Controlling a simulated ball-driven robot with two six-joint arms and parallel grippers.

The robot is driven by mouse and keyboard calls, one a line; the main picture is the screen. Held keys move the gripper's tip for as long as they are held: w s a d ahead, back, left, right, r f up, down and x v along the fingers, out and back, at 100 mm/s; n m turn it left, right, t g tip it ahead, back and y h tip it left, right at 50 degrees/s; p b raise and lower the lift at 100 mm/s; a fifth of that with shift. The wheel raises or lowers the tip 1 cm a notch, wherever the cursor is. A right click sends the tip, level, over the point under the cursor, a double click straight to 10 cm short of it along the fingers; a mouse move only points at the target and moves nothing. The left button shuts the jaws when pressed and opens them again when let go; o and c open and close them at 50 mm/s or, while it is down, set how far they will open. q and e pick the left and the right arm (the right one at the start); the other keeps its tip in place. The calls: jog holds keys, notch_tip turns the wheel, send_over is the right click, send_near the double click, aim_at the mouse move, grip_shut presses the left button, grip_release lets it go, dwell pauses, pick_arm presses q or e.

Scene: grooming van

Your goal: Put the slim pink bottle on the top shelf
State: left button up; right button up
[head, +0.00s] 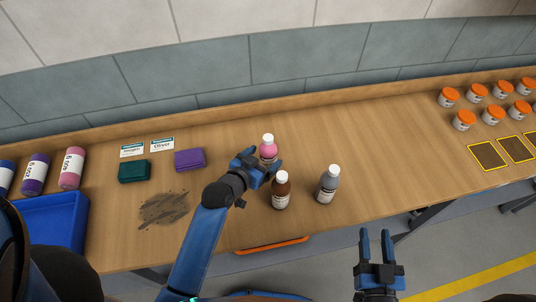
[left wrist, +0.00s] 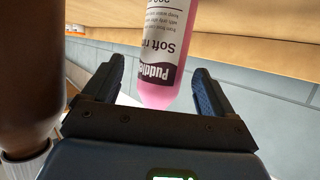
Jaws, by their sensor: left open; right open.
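The slim pink bottle (head: 268,146) stands upright on the wooden table, with a white cap and a dark label. My left gripper (head: 266,163) is at the near side of the bottle and hides its lower part in the head view. In the left wrist view the pink bottle (left wrist: 163,45) shows between the two open fingers of the left gripper (left wrist: 160,85). I cannot tell whether the fingers touch it. My right gripper (head: 375,248) is open and empty in front of the table's near edge. No shelf shows in either view.
A brown bottle (head: 281,192) stands close beside the left gripper, with a grey bottle (head: 328,186) to its right. Purple (head: 190,160) and teal (head: 134,171) cases, a blue tray (head: 55,222) and a dark smear (head: 164,208) lie left. Orange-lidded jars (head: 464,121) stand right. The table between is clear.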

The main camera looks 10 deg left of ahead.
aim_at(263, 157)
pick_arm(q)
jog(key=shift+p+x, duration=0.4)
jog(key=shift+x, duration=1.5)
jog(key=shift+a, duration=0.1)
jog(key=c, duration=1.4)
jog(key=shift+r, duration=0.1)
jog(key=shift+r, duration=0.1)
